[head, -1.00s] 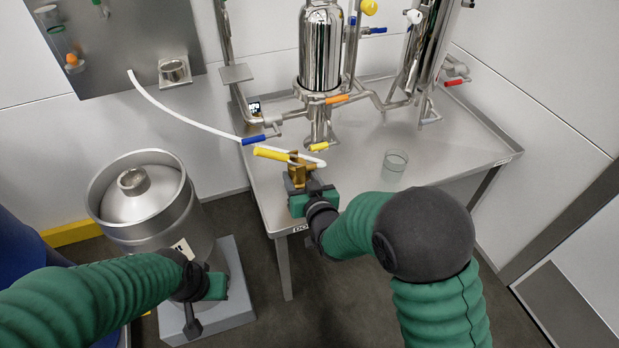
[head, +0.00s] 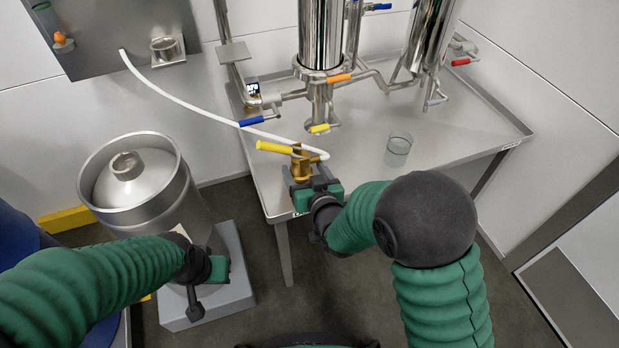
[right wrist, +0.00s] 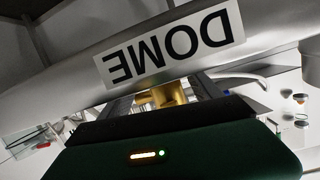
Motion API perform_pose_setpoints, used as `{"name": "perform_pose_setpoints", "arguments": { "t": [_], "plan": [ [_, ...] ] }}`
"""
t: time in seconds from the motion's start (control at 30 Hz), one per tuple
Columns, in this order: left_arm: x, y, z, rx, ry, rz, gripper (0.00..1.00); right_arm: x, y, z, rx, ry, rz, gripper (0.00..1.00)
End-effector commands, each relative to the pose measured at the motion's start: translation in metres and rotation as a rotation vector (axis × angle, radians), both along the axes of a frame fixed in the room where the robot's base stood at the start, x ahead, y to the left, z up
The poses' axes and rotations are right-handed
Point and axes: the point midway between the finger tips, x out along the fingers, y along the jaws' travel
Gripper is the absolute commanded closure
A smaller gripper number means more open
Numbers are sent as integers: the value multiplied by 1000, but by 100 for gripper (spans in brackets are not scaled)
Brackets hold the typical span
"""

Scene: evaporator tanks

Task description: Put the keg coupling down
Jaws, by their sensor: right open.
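The keg coupling (head: 302,169) is brass with a yellow handle (head: 274,147) pointing left and a white hose (head: 190,105) on it. It stands roughly upright at the near left edge of the steel table (head: 455,140). My right gripper (head: 304,184) is open at its lower body, with the jaws on either side. The right wrist view shows brass (right wrist: 165,97) between the two fingers; contact there cannot be told. The coupling's foot is hidden by the gripper. My left gripper (head: 197,290) hangs low beside the keg (head: 135,185); its jaws are unclear.
A clear glass beaker (head: 398,150) stands on the table to the right. Steel tanks and pipes with blue (head: 252,121), yellow (head: 319,128) and orange (head: 338,78) valve handles stand behind. A DOME label (right wrist: 174,50) is on the table's edge. The table's front right is clear.

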Motion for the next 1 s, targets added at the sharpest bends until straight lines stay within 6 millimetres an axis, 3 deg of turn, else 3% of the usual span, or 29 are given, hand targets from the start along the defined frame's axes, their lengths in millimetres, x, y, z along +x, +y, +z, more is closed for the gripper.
{"name": "perform_pose_setpoints", "arguments": {
  "t": [0.33,0.4,0.6,0.87,1.0],
  "plan": [
    [0,0,44,0,1,0,100,-83,-24,33,-2,5,0,27],
    [0,0,66,0,0,0,100,-87,-25,36,-3,7,0,27],
    [0,0,93,0,-1,0,100,-102,-30,34,-3,6,0,27],
    [0,0,94,0,0,0,100,-105,-31,30,-2,4,-1,27],
    [0,0,94,0,0,0,100,-100,-47,26,-29,97,-33,27]
  ]
}}
